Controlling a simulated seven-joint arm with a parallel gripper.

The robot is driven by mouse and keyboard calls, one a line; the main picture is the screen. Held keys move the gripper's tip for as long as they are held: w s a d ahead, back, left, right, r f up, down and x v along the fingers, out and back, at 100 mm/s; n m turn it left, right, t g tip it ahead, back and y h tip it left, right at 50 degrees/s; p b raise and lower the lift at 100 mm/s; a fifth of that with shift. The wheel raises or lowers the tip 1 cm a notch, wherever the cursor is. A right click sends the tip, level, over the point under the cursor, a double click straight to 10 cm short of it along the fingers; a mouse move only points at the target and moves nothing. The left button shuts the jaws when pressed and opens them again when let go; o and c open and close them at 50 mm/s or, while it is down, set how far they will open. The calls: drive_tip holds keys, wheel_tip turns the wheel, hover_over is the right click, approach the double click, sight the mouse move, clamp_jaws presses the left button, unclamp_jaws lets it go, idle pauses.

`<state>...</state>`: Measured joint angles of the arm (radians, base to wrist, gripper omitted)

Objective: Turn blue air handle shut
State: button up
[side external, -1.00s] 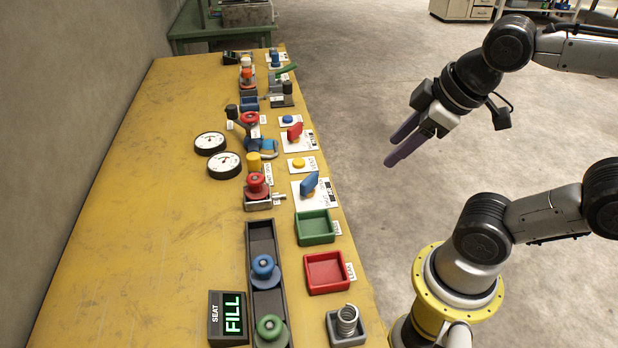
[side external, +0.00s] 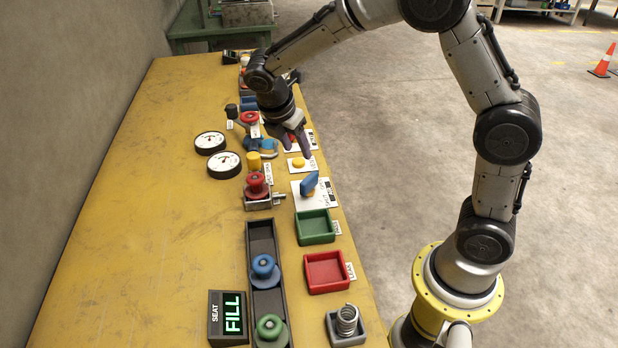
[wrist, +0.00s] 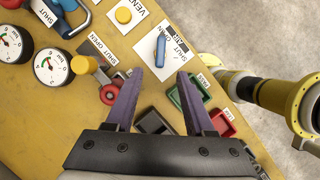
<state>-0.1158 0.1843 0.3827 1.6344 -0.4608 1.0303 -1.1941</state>
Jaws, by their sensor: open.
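The blue air handle (side external: 309,185) stands on a white labelled plate (side external: 325,203) near the bench's right edge. In the wrist view the blue handle (wrist: 160,50) lies just beyond the fingertips, roughly between their lines. The plate's lettering there includes AIR and SHUT; I cannot tell exactly which mark the handle points to. My gripper (side external: 297,150) is open and empty, pointing down above the bench, farther back than the blue handle and apart from it. Its two purple fingers show in the wrist view (wrist: 159,75).
A yellow vent button (side external: 298,163) sits behind the handle's plate. A red knob (side external: 257,184) is left of it, with two gauges (side external: 224,164) beyond. Green (side external: 316,227) and red (side external: 327,272) trays lie in front. The bench's left side is clear.

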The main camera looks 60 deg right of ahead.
sight(309, 177)
drive_tip(key=x, duration=1.4)
drive_tip(key=shift+a+f, duration=0.1)
drive_tip(key=shift+a, duration=0.05)
clamp_jaws()
